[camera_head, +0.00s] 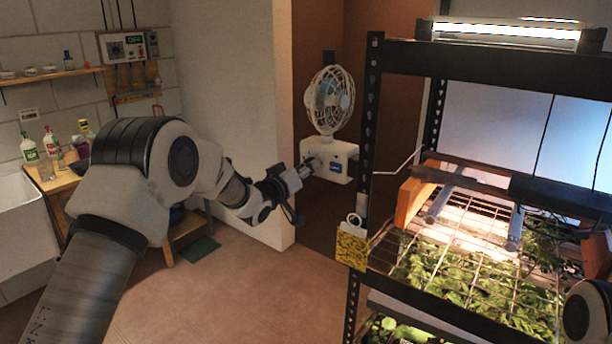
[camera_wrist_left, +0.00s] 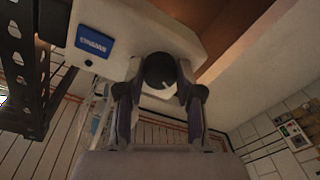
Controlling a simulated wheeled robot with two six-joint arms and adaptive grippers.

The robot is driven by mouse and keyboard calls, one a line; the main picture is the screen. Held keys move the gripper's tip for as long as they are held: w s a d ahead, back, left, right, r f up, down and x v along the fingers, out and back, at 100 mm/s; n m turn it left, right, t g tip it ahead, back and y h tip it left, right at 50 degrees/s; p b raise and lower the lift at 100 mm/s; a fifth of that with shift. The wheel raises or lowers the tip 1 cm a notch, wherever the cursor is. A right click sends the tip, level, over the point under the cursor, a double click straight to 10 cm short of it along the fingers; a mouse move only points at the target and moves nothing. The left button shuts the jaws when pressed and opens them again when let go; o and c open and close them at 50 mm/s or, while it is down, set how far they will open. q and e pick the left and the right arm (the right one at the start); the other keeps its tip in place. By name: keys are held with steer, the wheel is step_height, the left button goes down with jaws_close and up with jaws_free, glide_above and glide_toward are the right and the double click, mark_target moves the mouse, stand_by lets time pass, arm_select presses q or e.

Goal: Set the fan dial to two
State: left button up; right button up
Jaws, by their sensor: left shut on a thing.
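The fan (camera_head: 330,100) has a white round cage and a white base box (camera_head: 338,152) with a small blue label. It is at the rack's left side. In the left wrist view the base box (camera_wrist_left: 190,42) spans the top, with the blue label (camera_wrist_left: 93,42) at upper left. The dark round dial (camera_wrist_left: 160,70) carries a white pointer mark. My left gripper (camera_head: 303,170) reaches the front of the base box. In the left wrist view its fingers (camera_wrist_left: 158,92) are on both sides of the dial, shut on it. I cannot read any dial numbers. My right gripper is not in view.
A black metal rack (camera_head: 368,130) with lit shelves of green seedlings (camera_head: 440,270) stands on the right. A yellow tag (camera_head: 351,248) hangs on its post. A white wall (camera_head: 225,110) is behind my left arm. Bottles and a sink are at far left. The floor between is clear.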

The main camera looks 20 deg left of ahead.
arm_select(q)
steer(key=shift+a+m+h+b, duration=0.15)
steer(key=shift+m+h+b, duration=0.3)
steer(key=shift+m+b, duration=3.6)
steer(key=shift+a+m+h+b, duration=0.1)
steer(key=shift+m+h+b, duration=0.35)
steer(key=shift+m+b, duration=3.6)
steer(key=shift+r+m+p, duration=0.1)
steer(key=shift+m+p, duration=0.85)
steer(key=shift+m, duration=0.25)
steer(key=o, duration=1.2)
steer(key=shift+w, duration=0.15)
steer(key=shift+c, duration=0.2)
steer(key=v, duration=1.2)
